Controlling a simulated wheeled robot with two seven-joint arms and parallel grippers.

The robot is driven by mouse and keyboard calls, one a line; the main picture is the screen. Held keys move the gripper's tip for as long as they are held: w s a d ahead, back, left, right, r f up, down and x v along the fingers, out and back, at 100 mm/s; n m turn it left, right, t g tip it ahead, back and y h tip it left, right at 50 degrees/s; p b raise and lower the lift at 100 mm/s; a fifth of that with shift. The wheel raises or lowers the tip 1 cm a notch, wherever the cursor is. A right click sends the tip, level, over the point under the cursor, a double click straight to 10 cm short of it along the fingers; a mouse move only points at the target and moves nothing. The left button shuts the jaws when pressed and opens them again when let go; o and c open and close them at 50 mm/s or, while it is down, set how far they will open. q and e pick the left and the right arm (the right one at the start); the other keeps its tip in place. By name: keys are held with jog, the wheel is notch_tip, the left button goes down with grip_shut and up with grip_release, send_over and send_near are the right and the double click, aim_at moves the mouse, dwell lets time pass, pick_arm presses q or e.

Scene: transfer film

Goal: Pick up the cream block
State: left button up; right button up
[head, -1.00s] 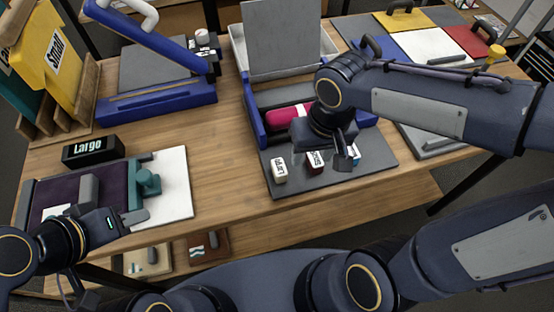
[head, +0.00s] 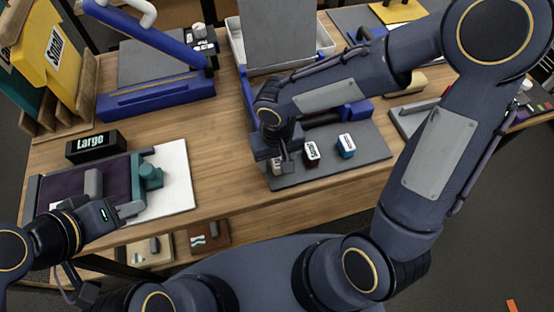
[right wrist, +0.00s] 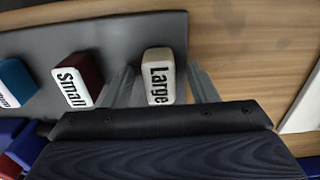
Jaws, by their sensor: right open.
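The cream block (right wrist: 158,59), labelled "Large", stands on a dark grey mat (right wrist: 105,30). In the head view the cream block (head: 277,169) is partly hidden behind my right gripper (head: 284,166). In the right wrist view my right gripper (right wrist: 160,82) is open, with one finger on each side of the cream block and gaps visible. A dark red block (head: 311,153) labelled "Small" and a blue block (head: 346,146) stand to its right in the head view. My left gripper (head: 131,208) is at the left, by the purple and teal fixture; its jaws are unclear.
A black "Large" sign (head: 95,146) and a white board (head: 176,180) are at the left of the wooden table (head: 220,150). A blue press (head: 157,97) stands behind them. The dark red block is close beside my right gripper's finger. Bare wood lies left of the mat.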

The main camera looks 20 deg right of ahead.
jog(key=c, duration=1)
jog(key=shift+c, duration=0.2)
jog(key=shift+r, duration=0.1)
